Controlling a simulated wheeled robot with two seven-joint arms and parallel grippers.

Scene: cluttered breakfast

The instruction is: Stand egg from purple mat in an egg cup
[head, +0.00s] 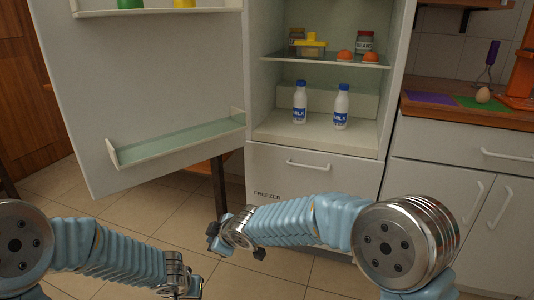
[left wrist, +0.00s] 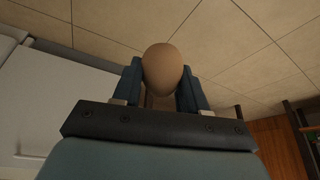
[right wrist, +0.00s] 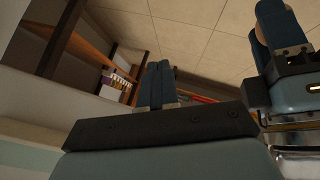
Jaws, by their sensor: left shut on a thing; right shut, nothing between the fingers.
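My left gripper (left wrist: 161,72) is shut on a brown egg (left wrist: 166,66), which sits between its two blue fingers in the left wrist view. In the head view my left gripper (head: 188,287) is low at the bottom edge, and its egg cannot be made out. My right gripper (right wrist: 160,82) is shut and empty; in the head view it (head: 234,243) is in front of the freezer drawer. The purple mat (head: 430,97) lies bare on the counter at right. Another egg (head: 483,95) is at the green mat; I cannot tell an egg cup under it.
The fridge door (head: 150,90) stands open at left. Two milk bottles (head: 300,102) stand on the lower fridge shelf, with jars and a yellow-lidded tub (head: 311,47) above. An orange object (head: 522,75) stands at the counter's right end. Tiled floor (head: 110,215) is open below.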

